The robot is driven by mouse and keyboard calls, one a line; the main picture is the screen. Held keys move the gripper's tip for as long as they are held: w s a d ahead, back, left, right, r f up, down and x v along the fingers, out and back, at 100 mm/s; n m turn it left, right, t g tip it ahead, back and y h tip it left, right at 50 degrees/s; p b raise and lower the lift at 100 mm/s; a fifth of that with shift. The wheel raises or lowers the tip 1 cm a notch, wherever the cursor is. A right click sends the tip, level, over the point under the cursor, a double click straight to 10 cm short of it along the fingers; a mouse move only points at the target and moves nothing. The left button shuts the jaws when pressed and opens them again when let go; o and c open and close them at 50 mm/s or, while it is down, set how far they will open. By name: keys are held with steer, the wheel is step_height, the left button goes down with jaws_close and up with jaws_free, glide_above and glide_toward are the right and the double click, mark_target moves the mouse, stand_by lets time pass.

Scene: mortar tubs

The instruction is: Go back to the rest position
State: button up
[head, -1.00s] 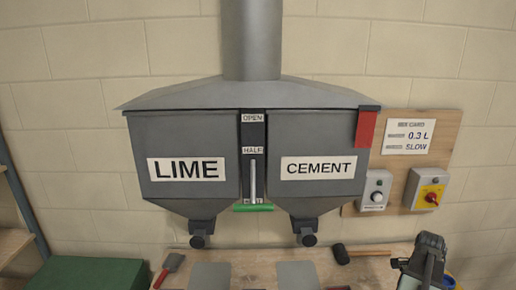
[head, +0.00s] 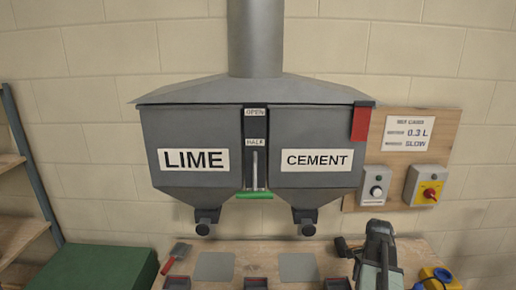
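My arm rises at the lower right of the head view, in front of the workbench (head: 240,248). Its dark upper end, which I take to be my gripper (head: 380,232), is seen from behind. The fingertips do not show clearly, so I cannot tell whether it is open or holds anything.
A grey hopper labelled LIME (head: 195,160) and CEMENT (head: 317,160) hangs on the wall, with a green-handled lever (head: 254,195). A red-handled tool (head: 177,280), grey plates (head: 214,266) and a black mallet (head: 341,247) lie below. A green box (head: 105,268) stands left.

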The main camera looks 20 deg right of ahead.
steer(key=w+a+n, duration=0.3)
steer(key=w+a, duration=0.2)
steer(key=a, duration=0.6)
steer(key=w+a+n, duration=0.3)
steer(key=w+a, duration=0.2)
steer(key=a, duration=0.6)
steer(key=s+a+n, duration=0.1)
steer(key=a+n, duration=1.1)
steer(key=a, duration=0.4)
steer(key=shift+s+a, duration=0.15)
steer(key=shift+a, duration=0.1)
